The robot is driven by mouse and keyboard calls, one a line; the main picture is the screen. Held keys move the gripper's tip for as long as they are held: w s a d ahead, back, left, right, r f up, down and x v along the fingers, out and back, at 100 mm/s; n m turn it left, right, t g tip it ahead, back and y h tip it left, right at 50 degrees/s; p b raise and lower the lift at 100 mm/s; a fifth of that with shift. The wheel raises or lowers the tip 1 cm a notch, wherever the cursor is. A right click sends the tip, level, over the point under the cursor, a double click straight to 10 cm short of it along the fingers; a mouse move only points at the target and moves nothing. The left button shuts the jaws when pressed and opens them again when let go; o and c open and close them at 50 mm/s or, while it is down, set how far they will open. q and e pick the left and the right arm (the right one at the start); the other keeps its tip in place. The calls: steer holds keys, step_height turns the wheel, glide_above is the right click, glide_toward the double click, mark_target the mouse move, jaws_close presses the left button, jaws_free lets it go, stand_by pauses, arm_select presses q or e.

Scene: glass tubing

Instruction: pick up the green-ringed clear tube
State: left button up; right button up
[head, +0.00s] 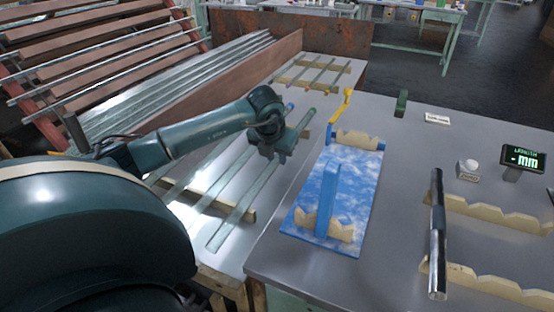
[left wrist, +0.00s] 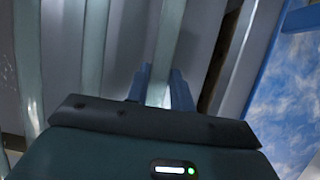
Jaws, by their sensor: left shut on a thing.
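The green-ringed clear tube (head: 235,216) slants across the left-hand table, its green ring (head: 311,111) at the far end. My left gripper (head: 276,154) is over its middle, jaws shut on it. In the left wrist view the fingers (left wrist: 160,88) stand either side of a clear tube (left wrist: 166,50); no ring shows there. I cannot tell whether the tube is clear of its wooden support. Another clear tube (head: 208,190) with a blue ring (head: 289,106) lies to its left. My right gripper is out of view.
A blue marbled board (head: 348,205) with notched wooden rests and a blue upright stands to the right. Farther right are a metal rod (head: 437,235) on wooden rests and a length display (head: 523,160). A brown partition (head: 200,85) and a tube rack are behind left.

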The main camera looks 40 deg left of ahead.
arm_select(q)
jaws_close()
